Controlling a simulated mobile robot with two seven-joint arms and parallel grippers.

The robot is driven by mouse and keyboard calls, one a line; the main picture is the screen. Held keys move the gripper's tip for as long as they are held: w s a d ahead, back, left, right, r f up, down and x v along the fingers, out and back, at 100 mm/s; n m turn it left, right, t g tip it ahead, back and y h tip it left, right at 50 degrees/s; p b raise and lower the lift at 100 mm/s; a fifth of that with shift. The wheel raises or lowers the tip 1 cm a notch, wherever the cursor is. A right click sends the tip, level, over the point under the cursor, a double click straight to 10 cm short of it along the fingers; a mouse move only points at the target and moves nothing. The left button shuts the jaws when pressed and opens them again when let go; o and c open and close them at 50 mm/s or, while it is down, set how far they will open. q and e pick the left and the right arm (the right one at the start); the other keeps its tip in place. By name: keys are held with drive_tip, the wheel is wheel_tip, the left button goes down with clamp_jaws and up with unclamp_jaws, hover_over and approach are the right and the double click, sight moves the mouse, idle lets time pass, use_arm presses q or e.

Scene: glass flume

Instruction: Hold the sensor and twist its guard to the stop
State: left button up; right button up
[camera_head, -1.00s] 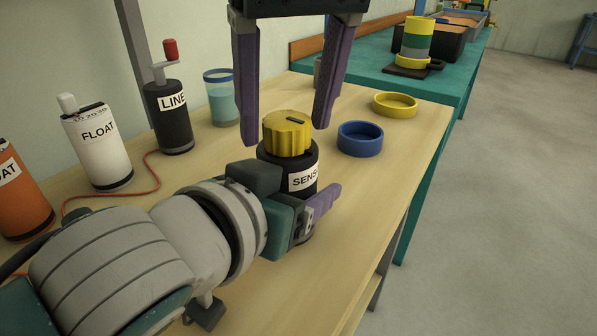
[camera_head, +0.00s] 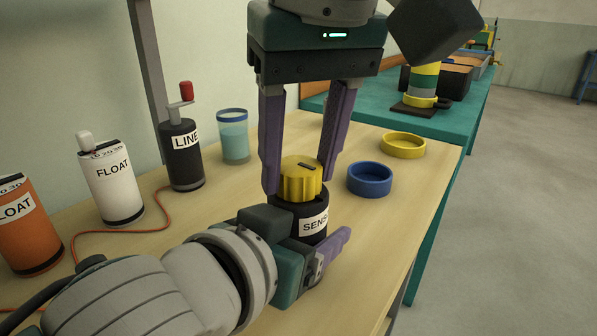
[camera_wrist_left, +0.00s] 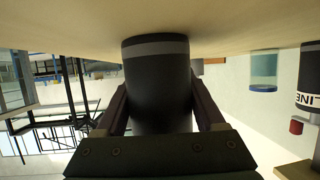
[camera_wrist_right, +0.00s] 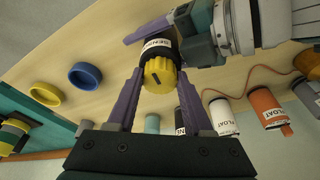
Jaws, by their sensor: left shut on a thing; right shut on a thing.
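The black sensor (camera_head: 312,222), labelled "SENS…", stands upright on the wooden bench; its dark body also shows in the left wrist view (camera_wrist_left: 160,85). Its ribbed yellow guard (camera_head: 300,180) sits on top, with a dark slot mark near its edge. My left gripper (camera_head: 314,243) is shut on the sensor's body from the side, low over the bench. My right gripper (camera_head: 299,184) points down from above, shut on the guard with one purple finger on each side. The guard also shows between the fingers in the right wrist view (camera_wrist_right: 160,74). The far contact sides are hidden.
A blue ring (camera_head: 370,180) and a yellow ring (camera_head: 403,146) lie right of the sensor. The LINE canister (camera_head: 182,160), white FLOAT canister (camera_head: 115,190), orange canister (camera_head: 28,235) and a glass of liquid (camera_head: 234,140) stand left. An orange cord (camera_head: 165,210) crosses the bench.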

drive_tip(key=m+h, duration=0.1)
drive_tip(key=m, duration=0.4)
drive_tip(key=shift+a+m, duration=0.15)
drive_tip(key=shift+m, duration=0.25)
drive_tip(key=m+h, duration=0.1)
drive_tip(key=m, duration=0.3)
drive_tip(key=o, duration=0.8)
drive_tip(key=n, duration=0.4)
drive_tip(key=shift+y, duration=0.3)
drive_tip(key=n+y, duration=0.1)
drive_tip(key=n, duration=0.4)
drive_tip(key=shift+n, duration=0.4)
